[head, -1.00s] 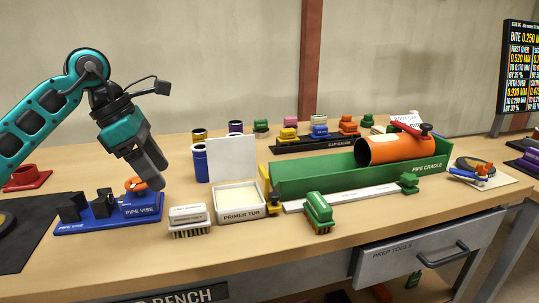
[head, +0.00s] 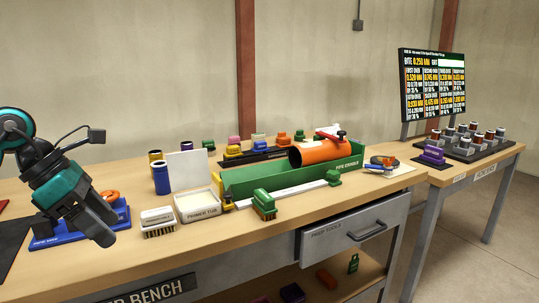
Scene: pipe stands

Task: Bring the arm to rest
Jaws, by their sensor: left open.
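My left gripper (head: 100,226) is at the left of the head view, pointing down and to the right. It is open, and I see nothing between its fingers. It hangs in front of the blue pipe vise (head: 52,238), hiding much of it. An orange ring-shaped part (head: 109,196) shows behind the gripper at the vise. Whether the gripper touches the vise, I cannot tell. My right gripper is not in view.
The workbench (head: 190,262) holds a white primer tub (head: 197,205), a brush (head: 158,222), and a green pipe cradle (head: 285,180) with an orange pipe (head: 313,152). A second table (head: 470,172) with a board (head: 432,82) stands at right.

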